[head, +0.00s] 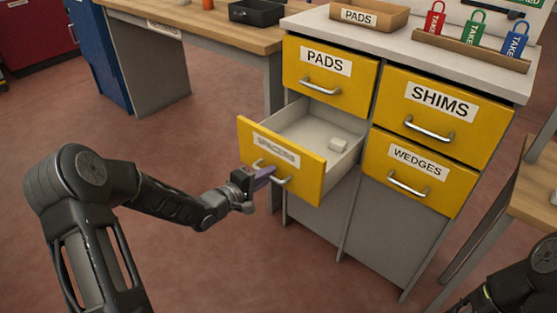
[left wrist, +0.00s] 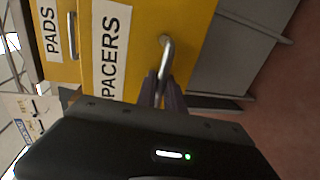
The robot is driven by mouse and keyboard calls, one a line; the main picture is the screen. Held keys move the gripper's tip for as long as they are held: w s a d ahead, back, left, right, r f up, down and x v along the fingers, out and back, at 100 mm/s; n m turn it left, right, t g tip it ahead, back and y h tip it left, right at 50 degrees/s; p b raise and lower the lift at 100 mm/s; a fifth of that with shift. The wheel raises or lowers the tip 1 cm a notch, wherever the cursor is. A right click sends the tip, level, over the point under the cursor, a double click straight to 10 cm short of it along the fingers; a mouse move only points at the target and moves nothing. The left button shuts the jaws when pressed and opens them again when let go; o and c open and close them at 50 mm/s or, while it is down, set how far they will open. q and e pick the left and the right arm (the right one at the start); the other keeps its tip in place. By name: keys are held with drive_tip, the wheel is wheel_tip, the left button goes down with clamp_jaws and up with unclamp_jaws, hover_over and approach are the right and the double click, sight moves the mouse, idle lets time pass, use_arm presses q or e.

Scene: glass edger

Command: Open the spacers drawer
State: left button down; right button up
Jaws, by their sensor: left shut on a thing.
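The yellow spacers drawer (head: 304,176) is pulled well out of the cabinet in the head view. My left gripper (head: 268,175) is shut on the drawer's metal handle (head: 286,181). The left wrist view shows its dark fingers (left wrist: 163,92) at the handle (left wrist: 166,55). My right arm shows only in part at the lower right of the head view; its gripper is out of frame.
The pads drawer (head: 326,86), shims drawer (head: 435,120) and wedges drawer (head: 407,180) are shut. The cabinet top (head: 400,49) bears a pads box (head: 359,20) and several coloured tags. A workbench (head: 235,38) stands at the back left. The floor before the cabinet is clear.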

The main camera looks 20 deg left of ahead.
use_arm(q)
drive_tip(key=shift+s+a, duration=0.2)
drive_tip(key=shift+s, duration=0.35)
drive_tip(key=c, duration=1.5)
unclamp_jaws()
drive_tip(key=shift+o, duration=0.2)
drive_tip(key=p+v, duration=0.1)
drive_tip(key=v, duration=0.6)
drive_tip(key=shift+s+p, duration=0.35)
